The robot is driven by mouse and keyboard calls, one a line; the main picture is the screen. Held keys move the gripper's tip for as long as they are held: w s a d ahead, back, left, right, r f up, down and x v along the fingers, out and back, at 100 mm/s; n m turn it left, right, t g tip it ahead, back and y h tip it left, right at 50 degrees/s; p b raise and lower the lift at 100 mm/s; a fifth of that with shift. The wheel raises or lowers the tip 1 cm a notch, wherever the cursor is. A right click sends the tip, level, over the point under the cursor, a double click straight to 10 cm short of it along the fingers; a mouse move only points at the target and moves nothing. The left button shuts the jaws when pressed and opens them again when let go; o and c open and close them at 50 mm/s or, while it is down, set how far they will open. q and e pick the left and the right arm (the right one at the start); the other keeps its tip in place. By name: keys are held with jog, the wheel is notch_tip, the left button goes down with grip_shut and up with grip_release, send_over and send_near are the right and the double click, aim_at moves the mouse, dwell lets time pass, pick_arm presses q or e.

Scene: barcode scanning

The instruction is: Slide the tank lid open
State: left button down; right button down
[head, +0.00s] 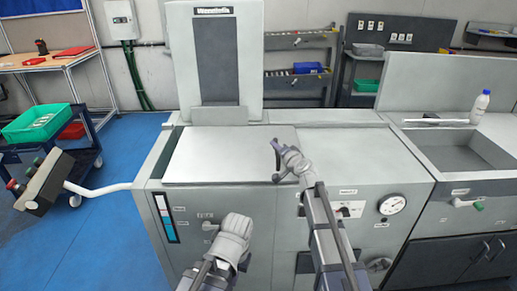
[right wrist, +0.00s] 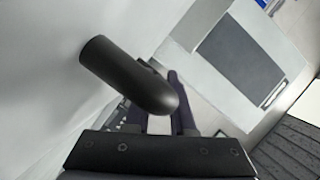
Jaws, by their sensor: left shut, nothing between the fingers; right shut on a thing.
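My right gripper (head: 277,162) is at the right part of the lid. A black rounded bar handle (right wrist: 130,75) sticks out from a pale surface in the right wrist view, and the right fingers (right wrist: 160,108) are shut on it. In the head view the handle is largely hidden by the gripper. My left gripper (head: 236,235) is shut and empty, low in front of the cabinet front, away from the lid.
A tall grey panel (head: 215,60) stands behind the lid. A pressure gauge (head: 392,205) is on the cabinet front. A sink (head: 465,150) and white bottle (head: 480,107) are at the right. A control box on an arm (head: 45,180) stands at the left. The top right of the lid is clear.

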jog(key=d, duration=4.2)
jog(key=shift+d, duration=0.3)
jog(key=c, duration=1)
grip_release()
jog(key=shift+d, duration=0.15)
jog(key=shift+o, duration=1.2)
jog(key=p+v, duration=0.1)
jog(key=v, duration=0.6)
jog(key=shift+s+r+p, duration=0.15)
jog(key=shift+s+p, duration=0.2)
jog(key=shift+s, duration=0.05)
